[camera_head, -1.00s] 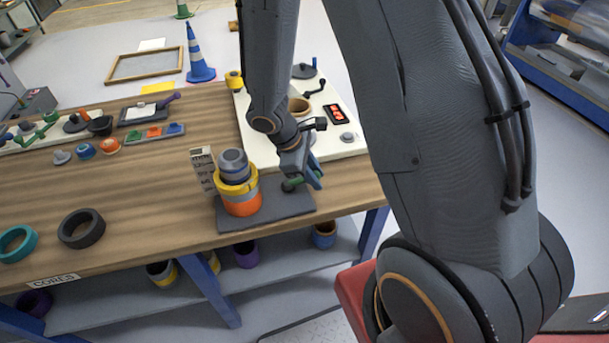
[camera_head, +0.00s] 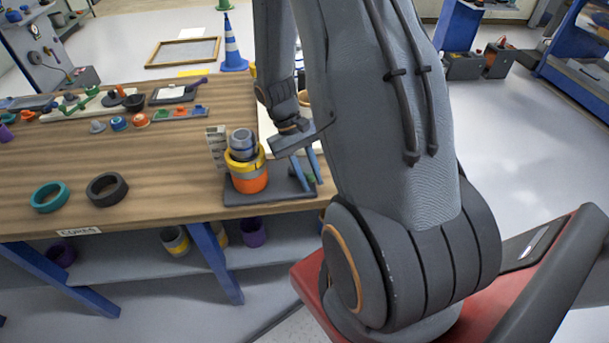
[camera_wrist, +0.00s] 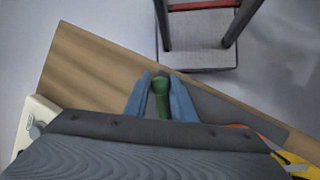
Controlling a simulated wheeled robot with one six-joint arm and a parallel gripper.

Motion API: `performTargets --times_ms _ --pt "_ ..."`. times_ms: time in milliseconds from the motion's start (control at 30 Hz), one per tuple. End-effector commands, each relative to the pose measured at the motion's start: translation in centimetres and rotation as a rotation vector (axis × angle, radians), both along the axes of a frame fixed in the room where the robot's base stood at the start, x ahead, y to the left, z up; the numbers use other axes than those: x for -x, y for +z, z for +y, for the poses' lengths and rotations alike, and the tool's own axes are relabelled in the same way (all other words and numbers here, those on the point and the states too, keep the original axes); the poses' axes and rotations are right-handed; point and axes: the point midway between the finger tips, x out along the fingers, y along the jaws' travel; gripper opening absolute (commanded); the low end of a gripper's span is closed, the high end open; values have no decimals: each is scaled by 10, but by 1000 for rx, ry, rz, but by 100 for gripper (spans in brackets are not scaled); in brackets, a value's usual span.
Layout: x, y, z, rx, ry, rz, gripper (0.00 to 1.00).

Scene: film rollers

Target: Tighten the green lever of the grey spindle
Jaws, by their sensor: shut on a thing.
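The green lever (camera_wrist: 161,103) lies between the two blue fingers of my gripper (camera_wrist: 160,79) in the wrist view. My gripper is shut on it. In the head view my gripper (camera_head: 312,184) reaches down at the right end of a dark grey base plate (camera_head: 270,195), and only a little of the green lever (camera_head: 308,177) shows between the fingers. On the plate, left of my gripper, stands a stack of orange, yellow and grey rings (camera_head: 245,170) with a grey cylindrical top (camera_head: 241,139), seemingly the grey spindle. The lever's joint with the spindle is hidden.
A grey upright block (camera_head: 217,146) stands behind the stack. A teal ring (camera_head: 49,196) and a black ring (camera_head: 107,188) lie on the wooden table (camera_head: 160,170) to the left. An orange edge and a yellow edge show close to my gripper in the wrist view.

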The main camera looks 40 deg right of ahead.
Motion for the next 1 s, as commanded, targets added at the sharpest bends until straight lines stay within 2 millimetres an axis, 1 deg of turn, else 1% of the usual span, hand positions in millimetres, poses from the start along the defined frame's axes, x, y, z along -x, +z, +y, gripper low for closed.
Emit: performTargets --times_ms 100,300,800,833,900,1000 --pt "2 0 3 0 -56 3 0" --pt "2 0 7 0 -106 5 0" --pt "1 0 9 0 -119 3 0" --pt "1 0 9 0 -119 3 28" --pt "0 0 9 0 -119 2 40" --pt "0 0 9 0 -121 2 41"
